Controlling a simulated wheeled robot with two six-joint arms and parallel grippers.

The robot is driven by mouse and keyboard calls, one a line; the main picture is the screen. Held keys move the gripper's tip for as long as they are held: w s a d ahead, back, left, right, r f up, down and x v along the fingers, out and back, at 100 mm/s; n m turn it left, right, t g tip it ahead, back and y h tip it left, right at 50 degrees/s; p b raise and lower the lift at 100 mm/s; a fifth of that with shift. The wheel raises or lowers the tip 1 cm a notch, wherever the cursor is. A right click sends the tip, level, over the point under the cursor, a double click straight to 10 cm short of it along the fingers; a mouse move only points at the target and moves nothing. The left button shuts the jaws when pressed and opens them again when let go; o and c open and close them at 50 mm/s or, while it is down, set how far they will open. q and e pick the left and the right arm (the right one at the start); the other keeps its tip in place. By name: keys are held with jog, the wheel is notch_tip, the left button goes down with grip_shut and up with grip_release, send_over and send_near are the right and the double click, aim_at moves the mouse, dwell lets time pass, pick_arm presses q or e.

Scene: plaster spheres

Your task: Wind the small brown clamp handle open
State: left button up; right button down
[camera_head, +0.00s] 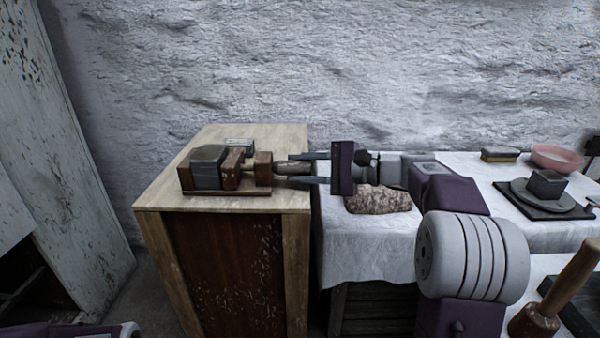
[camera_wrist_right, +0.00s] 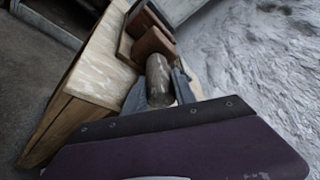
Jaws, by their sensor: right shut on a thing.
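The small brown clamp (camera_head: 232,168) sits on top of the wooden cabinet, with a dark grey block (camera_head: 207,167) between its jaws at the left. Its handle (camera_head: 293,168) is a short round grip pointing right. My right gripper (camera_head: 300,168) reaches in from the right and is shut on the handle, one finger on each side. In the right wrist view the handle (camera_wrist_right: 158,80) lies between the two fingers, with the clamp's brown blocks (camera_wrist_right: 153,44) beyond it. My left gripper is not in view.
The wooden cabinet (camera_head: 257,136) stands left of a table with a white cloth (camera_head: 340,228). A rough stone (camera_head: 378,199) lies on the cloth below my right wrist. A pink bowl (camera_head: 558,157), a dark block on a round plate (camera_head: 543,200) and a mallet (camera_head: 560,285) are at the right.

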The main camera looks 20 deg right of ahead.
jog(key=c, duration=1.3)
grip_release()
jog(key=shift+s+d+r, duration=0.1)
jog(key=shift+d, duration=0.15)
jog(key=p+v, duration=0.4)
jog(key=v, duration=0.4)
jog(key=shift+s+d+p, duration=0.2)
jog(key=shift+s+p, duration=0.05)
jog(key=shift+p, duration=0.1)
